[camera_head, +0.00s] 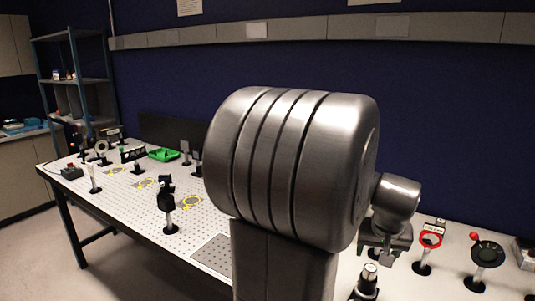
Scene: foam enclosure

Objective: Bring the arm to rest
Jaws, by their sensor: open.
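My own arm fills the middle of the head view, with a large ribbed metal joint (290,165) close to the camera. Behind it on the right, a smaller metal wrist joint (398,197) shows. Below that wrist, part of my gripper (385,256) points down over the right part of the table. It is partly hidden by the large joint, and it is open, with nothing seen held in it.
A small silver-topped post (368,279) stands below my gripper. Shelves (75,80) stand at the left.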

